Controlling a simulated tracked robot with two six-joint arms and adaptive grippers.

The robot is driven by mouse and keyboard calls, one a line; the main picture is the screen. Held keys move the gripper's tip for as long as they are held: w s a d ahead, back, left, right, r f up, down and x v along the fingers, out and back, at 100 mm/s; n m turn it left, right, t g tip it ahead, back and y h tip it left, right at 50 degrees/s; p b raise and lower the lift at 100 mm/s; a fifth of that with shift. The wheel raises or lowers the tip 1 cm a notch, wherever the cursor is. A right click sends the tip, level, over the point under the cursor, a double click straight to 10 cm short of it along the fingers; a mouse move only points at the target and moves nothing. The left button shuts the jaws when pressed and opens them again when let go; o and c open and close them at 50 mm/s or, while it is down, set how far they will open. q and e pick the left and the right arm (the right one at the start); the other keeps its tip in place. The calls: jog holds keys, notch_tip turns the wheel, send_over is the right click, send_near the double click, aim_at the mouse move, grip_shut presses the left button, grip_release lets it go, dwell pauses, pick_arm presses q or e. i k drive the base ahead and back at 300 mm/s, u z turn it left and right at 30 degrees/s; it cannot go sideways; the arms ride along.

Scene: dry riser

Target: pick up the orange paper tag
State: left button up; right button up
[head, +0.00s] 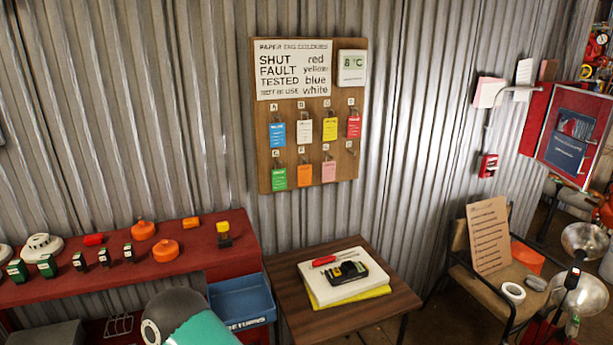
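The orange paper tag (305,175) hangs from a hook in the lower row of the brown tag board (352,120), which is on the corrugated metal wall. A green tag (279,179) hangs to its left and a pink tag (329,171) to its right. Above it, the upper row holds a blue tag (277,133), a white tag (304,131), a yellow tag (330,129) and a red tag (354,127). Neither of my grippers can be made out in the head view.
Below the board stands a wooden table (390,312) with a white slab, a yellow cloth and tools. A red bench (205,262) with several small devices is at left, beside a blue returns bin (240,300). A chair (510,285) with a cardboard sheet is at right.

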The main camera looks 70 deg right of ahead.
aim_at(305, 171)
jog(key=z, duration=0.2)
jog(key=i, duration=0.25)
jog(key=z, duration=2.8)
jog(key=k, duration=0.6)
jog(key=z, duration=0.4)
jog(key=i, duration=1.65)
jog(key=u, duration=0.3)
